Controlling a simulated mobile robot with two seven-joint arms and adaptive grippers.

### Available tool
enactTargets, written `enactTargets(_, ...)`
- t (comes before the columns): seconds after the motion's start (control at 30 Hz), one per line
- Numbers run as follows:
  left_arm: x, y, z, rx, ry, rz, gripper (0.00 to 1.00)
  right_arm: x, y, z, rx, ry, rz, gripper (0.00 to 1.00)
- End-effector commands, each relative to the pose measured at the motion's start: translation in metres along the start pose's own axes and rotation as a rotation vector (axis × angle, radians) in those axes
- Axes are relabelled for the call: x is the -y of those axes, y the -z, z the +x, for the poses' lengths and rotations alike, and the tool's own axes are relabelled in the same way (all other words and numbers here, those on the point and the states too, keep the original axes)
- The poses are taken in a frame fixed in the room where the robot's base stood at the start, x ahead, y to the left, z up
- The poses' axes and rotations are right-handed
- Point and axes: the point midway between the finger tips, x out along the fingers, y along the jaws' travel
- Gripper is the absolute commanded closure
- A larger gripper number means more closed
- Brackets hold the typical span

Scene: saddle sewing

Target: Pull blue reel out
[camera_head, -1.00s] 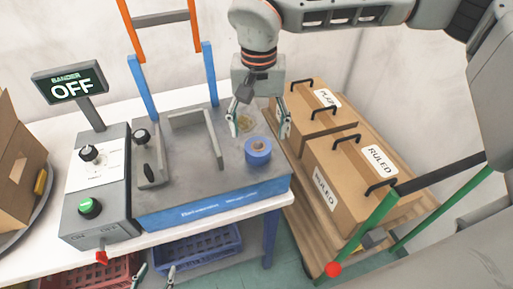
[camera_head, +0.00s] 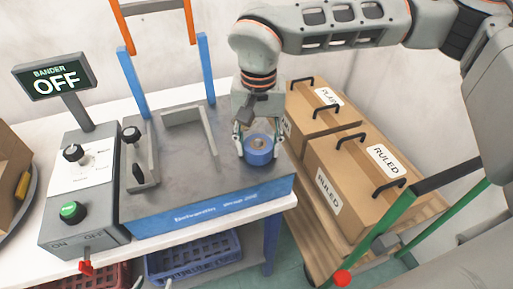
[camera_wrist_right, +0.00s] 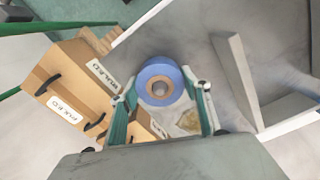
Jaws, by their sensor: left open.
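The blue reel (camera_head: 258,155) stands on the grey top of the bander (camera_head: 190,215), near its right end. It has a brown core and also shows in the right wrist view (camera_wrist_right: 160,84). My right gripper (camera_head: 259,152) points down over the reel, one finger on each side. In the right wrist view its fingers (camera_wrist_right: 165,92) stand apart, with a visible gap beside the reel. Only the two fingertips of my left gripper (camera_head: 153,283) show at the bottom edge of the head view, spread apart.
A control box (camera_head: 82,190) with a green button and an OFF display (camera_head: 55,77) stands left of the bander. Cardboard boxes (camera_head: 350,175) on a wooden pallet stand at right. A grey bracket (camera_head: 190,125) rises from the bander top. Crates (camera_head: 195,258) sit below.

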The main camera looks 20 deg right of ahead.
Motion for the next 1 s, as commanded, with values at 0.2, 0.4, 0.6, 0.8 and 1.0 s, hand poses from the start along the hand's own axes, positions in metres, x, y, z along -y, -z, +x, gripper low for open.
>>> enactTargets(0.2, -0.001, -0.004, 0.001, 0.007, -0.001, -0.001, 0.53, 0.0, 0.0, 0.0, 0.0, 0.0, 0.0, 0.8)
enactTargets(0.4, -0.001, -0.005, -0.001, 0.01, -0.002, -0.001, 0.53, 0.0, 0.0, -0.003, -0.001, 0.001, 0.0, 0.8)
enactTargets(0.6, 0.0, 0.002, -0.002, 0.004, -0.001, 0.0, 0.53, 0.0, 0.001, -0.009, -0.003, 0.001, 0.0, 0.8)
enactTargets(0.8, 0.002, 0.009, -0.004, -0.006, 0.001, 0.001, 0.53, 0.0, 0.001, -0.014, -0.002, 0.001, 0.0, 0.8)
enactTargets(1.0, 0.003, 0.016, -0.006, -0.013, 0.003, 0.001, 0.53, 0.0, 0.0, -0.019, -0.001, 0.001, 0.0, 0.8)
